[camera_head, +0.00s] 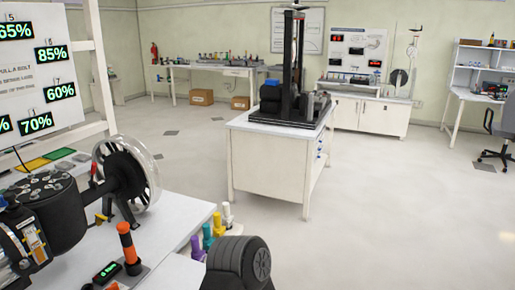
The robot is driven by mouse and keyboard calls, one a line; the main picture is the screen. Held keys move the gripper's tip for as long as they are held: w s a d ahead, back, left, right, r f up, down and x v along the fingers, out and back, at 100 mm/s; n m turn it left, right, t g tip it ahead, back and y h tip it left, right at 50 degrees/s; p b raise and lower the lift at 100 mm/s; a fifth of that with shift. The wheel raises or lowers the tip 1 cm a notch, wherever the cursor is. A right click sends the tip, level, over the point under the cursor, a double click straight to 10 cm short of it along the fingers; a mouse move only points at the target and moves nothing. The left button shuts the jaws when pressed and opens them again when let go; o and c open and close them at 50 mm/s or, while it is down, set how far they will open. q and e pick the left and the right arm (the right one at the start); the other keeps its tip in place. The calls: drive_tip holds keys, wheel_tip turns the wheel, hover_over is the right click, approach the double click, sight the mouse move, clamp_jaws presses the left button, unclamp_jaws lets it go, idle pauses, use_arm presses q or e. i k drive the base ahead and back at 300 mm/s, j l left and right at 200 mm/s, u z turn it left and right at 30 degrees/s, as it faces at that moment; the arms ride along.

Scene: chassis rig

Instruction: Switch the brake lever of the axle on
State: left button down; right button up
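The axle rig stands at the left, with a dark motor-like housing (48,208) and a black disc in a clear round cover (125,175). An upright lever-like handle, orange and black (127,243), stands on the white bench in front of the disc. A small red upright piece (93,172) shows just left of the disc. I cannot tell for sure which of these is the brake lever, or its on or off position. Neither of my grippers is in view.
A small display (107,272) lies beside the orange handle. Several coloured handles (207,235) stand along the bench's right edge. A dark rounded body at the bottom edge is unclear. A white cabinet (270,170) carries a black machine (290,100). Floor (400,225) is clear on the right.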

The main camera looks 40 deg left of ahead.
sight(94, 164)
drive_tip(key=i+l+u, duration=0.1)
drive_tip(key=i+u, duration=0.15)
drive_tip(key=i, duration=0.3)
drive_tip(key=i+l+u, duration=0.3)
drive_tip(key=i, duration=0.25)
drive_tip(key=i+l+u, duration=0.25)
drive_tip(key=i, duration=0.25)
drive_tip(key=i+l+u, duration=0.2)
drive_tip(key=u, duration=0.2)
drive_tip(key=i+l+u, duration=0.55)
drive_tip(key=l+u, duration=0.25)
drive_tip(key=i+l+u, duration=0.15)
drive_tip(key=l+u, duration=0.25)
drive_tip(key=i+l+u, duration=0.1)
drive_tip(key=l+u, duration=0.25)
